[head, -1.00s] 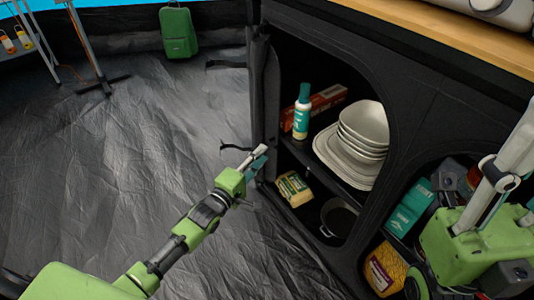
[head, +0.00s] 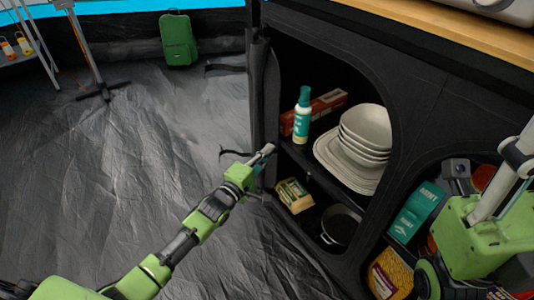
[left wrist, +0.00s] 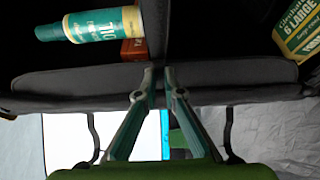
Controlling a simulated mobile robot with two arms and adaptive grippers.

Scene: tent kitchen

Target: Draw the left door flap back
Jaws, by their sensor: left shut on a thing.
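The left door flap (head: 271,95) is a narrow dark grey fabric strip along the left edge of the cabinet's left opening. It crosses the left wrist view (left wrist: 70,84) as a grey band. My left gripper (head: 268,149) is at the flap's edge, low on the opening. In the left wrist view its two fingers (left wrist: 158,72) come together on the band, shut on the flap. The fabric right between the fingertips is partly hidden. A green part of my right arm shows at the lower right of the head view; its fingertips are not visible.
The left opening holds a teal-capped bottle (head: 302,116), a red box (head: 328,102), stacked bowls and plates (head: 366,135), a yellow carton (head: 295,194) and a pan (head: 340,224). Black straps hang by the flap. The grey floor (head: 130,170) left of the cabinet is clear.

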